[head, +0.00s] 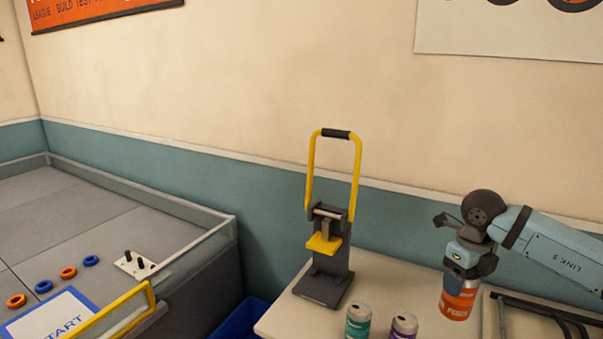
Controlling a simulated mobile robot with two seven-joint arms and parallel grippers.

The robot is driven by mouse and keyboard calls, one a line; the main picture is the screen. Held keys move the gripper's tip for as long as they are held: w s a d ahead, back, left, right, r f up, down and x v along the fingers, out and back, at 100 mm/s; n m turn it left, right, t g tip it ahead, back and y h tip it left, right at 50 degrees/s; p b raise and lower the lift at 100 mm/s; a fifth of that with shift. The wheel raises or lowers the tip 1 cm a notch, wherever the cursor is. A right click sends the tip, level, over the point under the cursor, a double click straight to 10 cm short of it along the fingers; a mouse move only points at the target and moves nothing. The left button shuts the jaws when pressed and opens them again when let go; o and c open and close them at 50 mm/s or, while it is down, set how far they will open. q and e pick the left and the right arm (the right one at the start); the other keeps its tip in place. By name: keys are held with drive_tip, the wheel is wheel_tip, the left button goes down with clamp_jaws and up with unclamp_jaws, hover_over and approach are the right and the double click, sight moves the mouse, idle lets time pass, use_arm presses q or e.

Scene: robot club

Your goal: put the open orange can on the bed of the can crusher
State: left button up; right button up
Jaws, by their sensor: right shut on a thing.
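The orange can (457,303) is in my right gripper (461,279), which is shut on its upper part from above. The can looks upright, and its top is hidden by the gripper. I cannot tell whether its base touches the table. The can crusher (333,262) stands to the left on the table, with its yellow handle (358,177) raised. Its yellow press plate (323,244) is above the dark bed (322,289), which is empty. My left gripper is not in view.
A green can (358,322) and a purple can (403,326) stand on the table (283,318) between the crusher and my right gripper. A dark rack (545,309) lies at the right. A blue bin (238,322) is below the table's left edge. A walled game field (110,205) fills the left.

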drive_tip(key=a+f+n, duration=0.3)
drive_tip(key=a+n, duration=0.3)
drive_tip(key=n, duration=1)
drive_tip(key=a+f+n, duration=0.3)
drive_tip(key=a+n, duration=0.3)
drive_tip(key=n, duration=0.9)
drive_tip(key=s+r+p, duration=0.5)
drive_tip(key=r+p, duration=0.1)
drive_tip(key=p, duration=0.2)
drive_tip(key=shift+s+d+r, duration=0.15)
drive_tip(key=shift+d+r, duration=0.1)
drive_tip(key=shift+r, duration=0.05)
drive_tip(key=s+r+p, duration=0.5)
drive_tip(key=r+p, duration=0.1)
drive_tip(key=p, duration=0.2)
drive_tip(key=shift+s, duration=0.35)
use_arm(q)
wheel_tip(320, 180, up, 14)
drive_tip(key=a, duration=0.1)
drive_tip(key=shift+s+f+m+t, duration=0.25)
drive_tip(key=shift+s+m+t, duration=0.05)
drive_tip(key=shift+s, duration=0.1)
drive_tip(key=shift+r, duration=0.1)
use_arm(e)
drive_tip(key=shift+f, duration=0.1)
